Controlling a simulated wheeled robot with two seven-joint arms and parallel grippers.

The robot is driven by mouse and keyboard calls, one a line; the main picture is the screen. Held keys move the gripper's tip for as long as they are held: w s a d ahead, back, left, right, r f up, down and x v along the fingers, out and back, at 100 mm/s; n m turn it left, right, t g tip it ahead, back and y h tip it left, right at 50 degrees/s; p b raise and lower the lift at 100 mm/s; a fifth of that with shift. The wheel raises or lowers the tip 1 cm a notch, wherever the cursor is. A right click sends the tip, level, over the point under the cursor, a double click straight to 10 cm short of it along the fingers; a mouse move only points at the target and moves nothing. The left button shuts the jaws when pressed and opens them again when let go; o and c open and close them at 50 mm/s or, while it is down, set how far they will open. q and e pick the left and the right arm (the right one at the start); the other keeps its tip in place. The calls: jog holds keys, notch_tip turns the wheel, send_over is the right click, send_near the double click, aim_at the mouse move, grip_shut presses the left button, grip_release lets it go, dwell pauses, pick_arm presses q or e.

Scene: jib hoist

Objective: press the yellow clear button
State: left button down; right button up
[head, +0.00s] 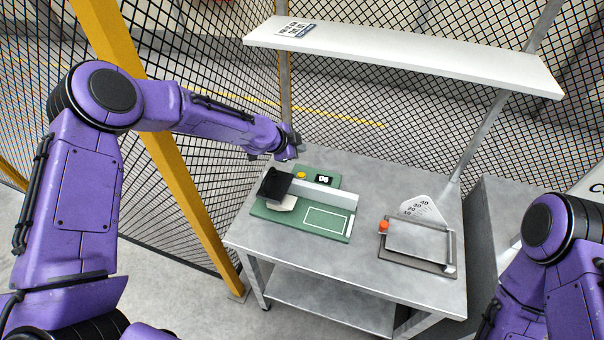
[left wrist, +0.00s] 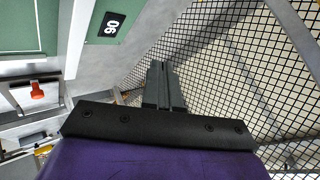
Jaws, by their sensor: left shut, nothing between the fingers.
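The yellow button (head: 301,174) sits at the back edge of a green-based device (head: 330,222) on the table, beside a small black display (head: 323,179). My left gripper (head: 290,152) is above the table's back left edge, a little behind and above the button, and apart from it. In the left wrist view, the closed fingers (left wrist: 164,85) are together and empty, with the mesh fence behind them. The display (left wrist: 111,28) also shows there, with a two-digit number. I cannot make out the button in that view. My right gripper is out of view; only part of that arm shows.
The device carries a black block (head: 274,182) and a pale raised bar. A grey tray device (head: 418,242) with an orange knob (head: 384,226) and a dial (head: 424,208) stands to the right. A white shelf (head: 400,55) hangs above the table (head: 375,187). A yellow post (head: 180,165) stands left.

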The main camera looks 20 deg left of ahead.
pick_arm(q)
jog(key=b, duration=0.2)
send_over(300, 176)
notch_tip(300, 176, down, 5)
jog(key=shift+w+a+r, duration=0.1)
jog(key=shift+w+a, duration=0.05)
jog(key=f+b, duration=0.3)
jog(key=shift+s+f, duration=0.1)
jog(key=shift+s, duration=0.1)
jog(key=shift+f+b, duration=0.35)
jog(key=shift+b, duration=0.1)
jog(key=shift+w+f, duration=0.15)
jog(key=shift+f, duration=0.25)
jog(key=shift+r, duration=0.15)
jog(key=shift+b, duration=0.3)
jog(key=shift+f+b, duration=0.5)
jog(key=shift+s, duration=0.25)
